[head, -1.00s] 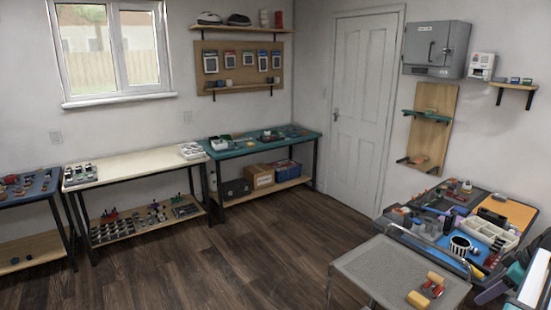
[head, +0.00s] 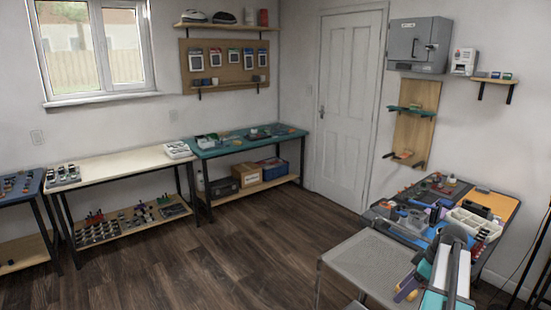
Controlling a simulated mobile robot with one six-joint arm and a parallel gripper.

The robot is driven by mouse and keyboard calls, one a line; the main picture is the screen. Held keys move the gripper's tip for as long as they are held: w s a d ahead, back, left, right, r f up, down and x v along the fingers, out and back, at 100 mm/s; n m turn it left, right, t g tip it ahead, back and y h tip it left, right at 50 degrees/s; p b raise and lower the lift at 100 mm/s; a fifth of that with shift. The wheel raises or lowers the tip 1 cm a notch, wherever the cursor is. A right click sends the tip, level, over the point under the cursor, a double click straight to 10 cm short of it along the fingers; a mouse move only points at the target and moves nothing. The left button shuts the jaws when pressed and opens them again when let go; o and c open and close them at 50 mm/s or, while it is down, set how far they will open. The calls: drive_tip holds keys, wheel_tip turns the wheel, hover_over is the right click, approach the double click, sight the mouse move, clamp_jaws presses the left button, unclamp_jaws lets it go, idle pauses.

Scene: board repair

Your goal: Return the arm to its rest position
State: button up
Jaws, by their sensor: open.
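My arm (head: 447,268), with white, grey and teal links, rises at the lower right of the head view. It is folded, with a grey joint at its top, in front of the cluttered workbench (head: 395,236). My gripper cannot be made out in this view. A small orange and purple shape shows beside the arm over the grey mesh-topped table (head: 360,263). Whether that shape is partly my arm is not clear.
A white bench (head: 125,165) and a teal-topped bench (head: 235,150) stand along the back wall. A closed white door (head: 346,110) is in the middle. The dark wood floor (head: 215,260) between the benches and the mesh table is clear.

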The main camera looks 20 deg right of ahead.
drive_tip(key=w+a+f+n+g+y+b, duration=0.1)
drive_tip(key=w+a+f+n+g+b, duration=0.1)
drive_tip(key=a+f, duration=1)
drive_tip(key=w+a+f+n+g+y+b, duration=0.1)
drive_tip(key=w+a+f+g, duration=0.1)
drive_tip(key=a+f, duration=1)
drive_tip(key=s+a+f+g+h+b, duration=0.1)
drive_tip(key=s+a+f, duration=0.35)
drive_tip(key=a, duration=0.25)
drive_tip(key=s+a+f+g+b, duration=0.1)
drive_tip(key=s+a+f+g, duration=0.1)
drive_tip(key=s+a+f, duration=0.35)
drive_tip(key=s+a+f+g+h+b, duration=0.1)
drive_tip(key=s+a+f, duration=0.3)
drive_tip(key=a, duration=0.6)
drive_tip(key=s+a+f+m+h+b, duration=0.1)
drive_tip(key=s+f+m+h, duration=0.2)
drive_tip(key=s+f+m, duration=0.5)
drive_tip(key=shift+s+f+m+h, duration=0.3)
drive_tip(key=shift+s+f+m, duration=0.1)
drive_tip(key=shift+s+m, duration=0.4)
